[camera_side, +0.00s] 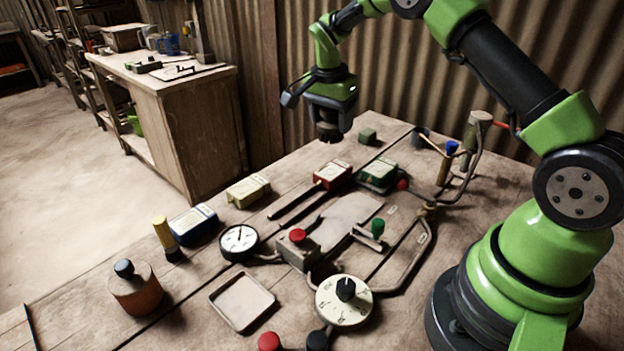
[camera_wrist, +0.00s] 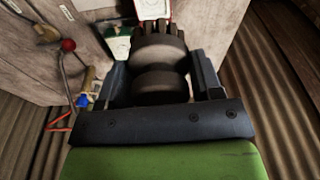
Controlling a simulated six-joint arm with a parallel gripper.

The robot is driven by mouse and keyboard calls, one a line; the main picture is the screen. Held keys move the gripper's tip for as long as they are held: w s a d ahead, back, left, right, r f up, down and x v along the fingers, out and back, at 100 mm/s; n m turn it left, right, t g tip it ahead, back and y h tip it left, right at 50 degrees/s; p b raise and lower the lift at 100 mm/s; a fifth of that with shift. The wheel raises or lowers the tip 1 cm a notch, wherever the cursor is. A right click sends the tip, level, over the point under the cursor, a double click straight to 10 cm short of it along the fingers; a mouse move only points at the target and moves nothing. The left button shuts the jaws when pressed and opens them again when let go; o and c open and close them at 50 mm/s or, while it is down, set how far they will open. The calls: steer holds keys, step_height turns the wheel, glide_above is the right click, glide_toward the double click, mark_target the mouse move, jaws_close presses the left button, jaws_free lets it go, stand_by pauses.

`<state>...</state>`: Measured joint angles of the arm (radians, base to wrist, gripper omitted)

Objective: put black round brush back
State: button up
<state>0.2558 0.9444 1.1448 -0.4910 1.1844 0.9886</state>
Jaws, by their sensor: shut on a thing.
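My gripper (camera_side: 331,122) is at the far side of the wooden table, in the air above the table top, pointing down. It is shut on the black round brush (camera_wrist: 160,55), which shows in the wrist view as dark stacked round parts between the two jaws, with bristle-like ends at the far side. In the side view the brush (camera_side: 330,133) is a small dark shape under the jaws. The brush is clear of the table. Part of it is hidden by the jaws.

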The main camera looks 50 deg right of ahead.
steer(key=a+n, duration=0.8)
steer(key=a, duration=0.5)
steer(key=shift+t+y, duration=0.3)
steer(key=shift+t, duration=0.2)
steer(key=f, duration=0.6)
steer(key=shift+s+a+f, duration=0.1)
steer(key=shift+s+f, duration=0.15)
steer(key=shift+s, duration=0.05)
steer(key=shift+f, duration=2.05)
steer(key=o, duration=0.9)
steer(key=shift+f, duration=0.1)
